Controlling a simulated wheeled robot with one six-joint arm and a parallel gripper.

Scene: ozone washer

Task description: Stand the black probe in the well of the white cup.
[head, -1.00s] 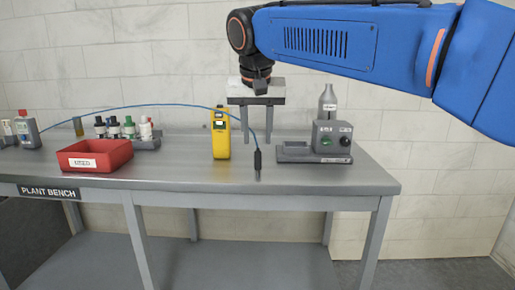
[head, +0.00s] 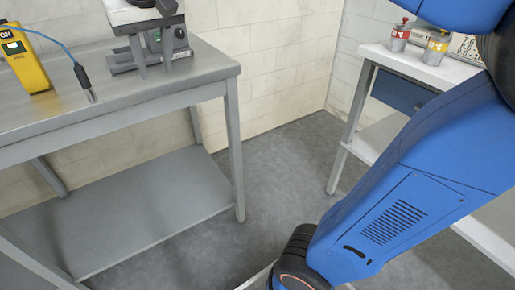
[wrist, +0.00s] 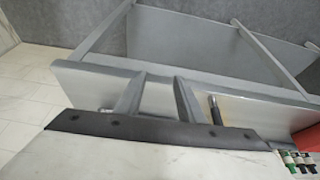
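The black probe (head: 83,80) is at the front part of the bench, at the left of the head view, with a blue cable rising from its top. The fingers also show in the wrist view (wrist: 157,100). I do not see the white cup in either current view.
A yellow meter (head: 24,62) stands left of the probe. A grey device (head: 180,42) is partly hidden behind my gripper. Right of the bench (head: 165,97) is open floor, then a white-topped table (head: 425,68) with red-capped and yellow-capped bottles (head: 437,48).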

